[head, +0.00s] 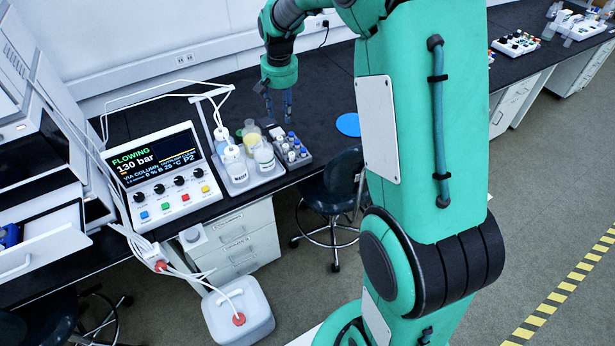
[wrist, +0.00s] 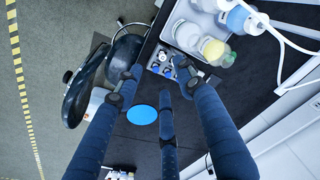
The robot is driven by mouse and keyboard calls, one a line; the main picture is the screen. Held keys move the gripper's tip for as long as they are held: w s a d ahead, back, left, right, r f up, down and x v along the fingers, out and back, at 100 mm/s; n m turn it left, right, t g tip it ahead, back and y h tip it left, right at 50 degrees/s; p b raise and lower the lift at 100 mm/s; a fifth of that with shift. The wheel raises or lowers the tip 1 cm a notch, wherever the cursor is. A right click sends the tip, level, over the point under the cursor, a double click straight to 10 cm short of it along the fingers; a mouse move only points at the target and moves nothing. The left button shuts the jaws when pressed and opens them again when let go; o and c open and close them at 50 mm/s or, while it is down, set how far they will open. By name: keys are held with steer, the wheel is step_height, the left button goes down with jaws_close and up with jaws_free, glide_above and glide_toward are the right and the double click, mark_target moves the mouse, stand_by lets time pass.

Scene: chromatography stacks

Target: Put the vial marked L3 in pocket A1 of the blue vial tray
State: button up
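A grey rack (head: 306,159) with several small vials (head: 290,146) stands on the dark bench, right of the bottle tray. The vials have white and blue caps; their marks are too small to read, so I cannot tell which is L3. The rack also shows at the top of the wrist view (wrist: 151,67). My gripper (head: 278,103) is above the bench behind the rack, apart from it. Its fingers (wrist: 160,82) are spread and nothing is between them. A blue object (head: 10,236) sits in the open instrument drawer at far left; it may be the blue vial tray. Its pockets cannot be made out.
A grey tray (head: 240,184) of bottles stands left of the rack, with tubing above it. A control panel (head: 163,178) is farther left. A blue disc (head: 348,124) lies right of the rack. A stool (head: 333,185) stands before the bench. A white jug (head: 238,312) is on the floor.

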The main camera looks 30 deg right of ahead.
steer(key=s+a+r+n+t, duration=0.1)
steer(key=s+a+r, duration=0.4)
steer(key=s+r, duration=0.5)
steer(key=s+a+r+n+t, duration=0.1)
steer(key=s+a, duration=0.1)
steer(key=s, duration=0.7)
steer(key=s+a+r+n+t, duration=0.1)
steer(key=s+a+r, duration=0.1)
steer(key=s, duration=0.8)
steer(key=s+a+r+n+t, duration=0.1)
steer(key=s+a, duration=0.3)
steer(key=s, duration=0.6)
steer(key=shift+s+a+r, duration=0.15)
steer(key=shift+r, duration=0.3)
steer(key=shift+o, duration=0.5)
